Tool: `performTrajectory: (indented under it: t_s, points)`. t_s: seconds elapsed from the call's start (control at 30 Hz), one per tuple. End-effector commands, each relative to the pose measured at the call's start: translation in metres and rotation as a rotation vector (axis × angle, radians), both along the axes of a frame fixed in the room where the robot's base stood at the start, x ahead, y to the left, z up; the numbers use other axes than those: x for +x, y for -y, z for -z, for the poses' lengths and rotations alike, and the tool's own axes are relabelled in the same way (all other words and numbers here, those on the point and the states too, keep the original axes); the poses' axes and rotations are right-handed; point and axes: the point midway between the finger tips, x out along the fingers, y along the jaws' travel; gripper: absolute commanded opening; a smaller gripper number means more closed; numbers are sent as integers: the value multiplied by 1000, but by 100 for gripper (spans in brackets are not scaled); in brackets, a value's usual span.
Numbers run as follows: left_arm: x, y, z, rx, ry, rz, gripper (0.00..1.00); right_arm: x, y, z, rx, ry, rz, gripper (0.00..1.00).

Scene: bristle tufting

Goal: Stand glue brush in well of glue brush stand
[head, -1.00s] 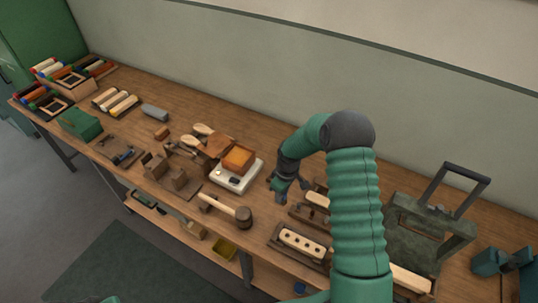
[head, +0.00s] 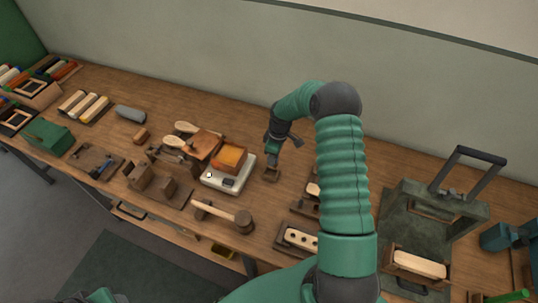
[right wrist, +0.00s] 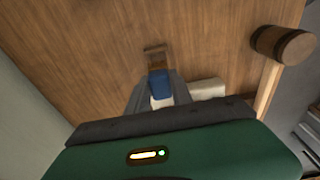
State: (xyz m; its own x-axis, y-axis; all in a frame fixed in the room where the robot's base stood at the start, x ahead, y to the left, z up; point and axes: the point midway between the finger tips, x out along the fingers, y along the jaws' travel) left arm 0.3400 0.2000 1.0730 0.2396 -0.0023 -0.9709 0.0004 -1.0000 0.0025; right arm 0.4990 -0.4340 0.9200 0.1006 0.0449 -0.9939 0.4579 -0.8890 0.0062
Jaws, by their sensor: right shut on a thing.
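My right gripper (head: 271,149) is above the back of the bench, right of the white scale. In the right wrist view its fingers (right wrist: 158,92) are shut on a small blue piece (right wrist: 160,83) with a pale part, which looks like the glue brush. In the head view the brush is too small to make out. A small brown wooden holder (head: 271,174), apparently the glue brush stand, is on the bench just below the gripper. It also shows just beyond the blue piece in the right wrist view (right wrist: 154,56). I cannot tell whether brush and stand touch. My left gripper is not visible.
The white scale (head: 214,180) carries an orange-brown block (head: 230,158). A mallet (head: 243,220) lies in front. A block with holes (head: 300,239) and a green press frame (head: 408,215) are to the right. Bare bench (head: 235,125) lies behind the scale.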

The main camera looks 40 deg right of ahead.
Motion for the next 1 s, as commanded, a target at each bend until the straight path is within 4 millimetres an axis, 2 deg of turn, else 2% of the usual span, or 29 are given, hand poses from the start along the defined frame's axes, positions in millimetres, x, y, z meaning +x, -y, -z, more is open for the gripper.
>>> performTrajectory:
  t_s: [0.03, 0.13, 1.0]
  points:
    - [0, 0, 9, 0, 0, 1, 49, 1, -1, 11, 1, -2, -2, 0]
    - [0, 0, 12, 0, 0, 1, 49, 2, -3, 15, -1, -2, -3, 0]
    - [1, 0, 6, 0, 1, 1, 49, -5, -5, 13, -2, 0, -2, 0]
